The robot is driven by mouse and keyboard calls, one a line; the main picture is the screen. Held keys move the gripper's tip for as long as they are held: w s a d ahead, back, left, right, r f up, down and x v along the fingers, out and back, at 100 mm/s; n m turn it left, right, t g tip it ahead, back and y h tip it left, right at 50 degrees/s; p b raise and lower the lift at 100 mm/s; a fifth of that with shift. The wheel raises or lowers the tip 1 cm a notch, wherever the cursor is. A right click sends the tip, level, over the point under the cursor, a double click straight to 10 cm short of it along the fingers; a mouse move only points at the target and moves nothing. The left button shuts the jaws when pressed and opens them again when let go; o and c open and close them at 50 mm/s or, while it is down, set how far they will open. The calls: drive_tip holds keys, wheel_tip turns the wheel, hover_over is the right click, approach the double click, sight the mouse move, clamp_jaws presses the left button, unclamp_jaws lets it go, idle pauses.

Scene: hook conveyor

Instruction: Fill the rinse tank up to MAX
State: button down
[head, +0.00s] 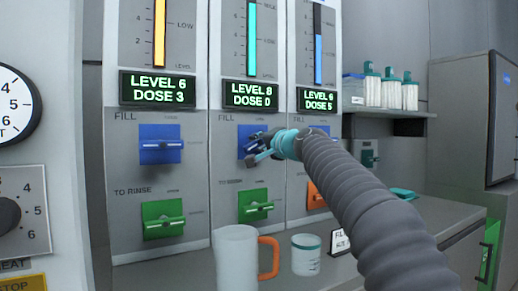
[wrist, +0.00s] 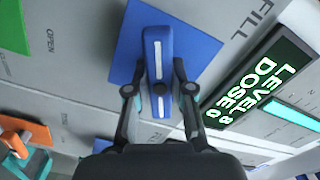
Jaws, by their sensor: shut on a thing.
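My gripper (head: 262,146) is at the blue FILL lever of the middle panel column, its fingers on both sides of the handle. In the wrist view my gripper (wrist: 159,90) is shut on this blue lever (wrist: 157,50), which stands at an angle to its blue plate (wrist: 195,45). The middle display (head: 249,95) reads LEVEL 8, DOSE 0, under a teal gauge bar (head: 252,40). The green TO RINSE lever (head: 255,206) is below. The left display (head: 157,89) reads LEVEL 6, DOSE 3; the right one (head: 318,99) LEVEL 6, DOSE 5. I cannot tell which vessel is the rinse tank.
The left column has a blue lever (head: 160,145) and a green lever (head: 163,218). An orange lever (head: 315,196) is partly behind my arm. A jug with an orange handle (head: 237,262) and a teal-rimmed cup (head: 305,256) stand on the counter. Several bottles (head: 390,90) stand on a shelf.

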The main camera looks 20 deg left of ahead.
drive_tip(key=c, duration=1)
unclamp_jaws()
drive_tip(key=shift+s, duration=0.1)
drive_tip(key=v, duration=1.2)
